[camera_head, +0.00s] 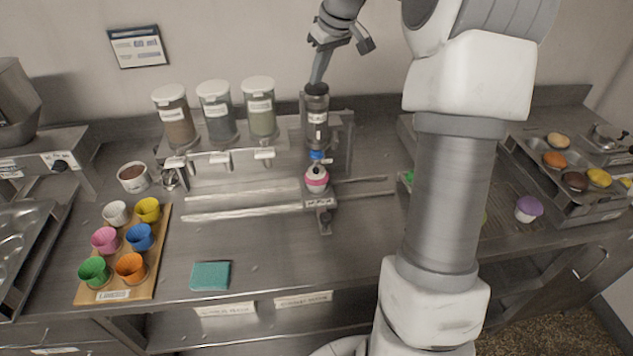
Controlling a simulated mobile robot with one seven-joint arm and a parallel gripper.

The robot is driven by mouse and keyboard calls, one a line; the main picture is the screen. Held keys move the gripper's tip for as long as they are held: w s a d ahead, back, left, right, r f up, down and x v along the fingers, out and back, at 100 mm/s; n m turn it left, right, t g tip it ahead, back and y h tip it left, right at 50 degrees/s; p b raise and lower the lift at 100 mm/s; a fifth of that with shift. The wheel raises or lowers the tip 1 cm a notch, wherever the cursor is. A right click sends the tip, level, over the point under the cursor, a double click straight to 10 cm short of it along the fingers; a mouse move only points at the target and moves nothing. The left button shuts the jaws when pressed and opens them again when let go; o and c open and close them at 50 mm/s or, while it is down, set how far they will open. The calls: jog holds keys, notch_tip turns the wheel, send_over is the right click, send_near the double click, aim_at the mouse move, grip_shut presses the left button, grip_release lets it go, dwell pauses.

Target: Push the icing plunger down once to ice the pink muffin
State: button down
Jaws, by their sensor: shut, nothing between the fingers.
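The icing dispenser (316,121) is a dark upright cylinder with a label, set at the right end of the metal dispenser stand. Its blue nozzle (316,155) points down. The pink muffin (317,181) sits upright on a small holder straight below the nozzle, with a dark spot and white on its top. My gripper (318,80) is shut and empty, its tips at the top of the dispenser; whether they touch the plunger I cannot tell. The plunger itself is hidden or too small to make out.
Several jars (216,110) stand left of the dispenser. A wooden board (159,243) holds coloured cups, and a teal cloth (210,276) lies on the counter. A purple muffin (528,208) and a muffin tray (561,200) are at right. My arm hides part of the counter.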

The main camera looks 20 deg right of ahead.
jog(key=shift+f, duration=0.6)
jog(key=shift+r, duration=0.1)
jog(key=shift+r+p, duration=1.7)
jog(key=shift+r, duration=0.55)
notch_tip(320, 180, up, 6)
jog(key=p, duration=0.5)
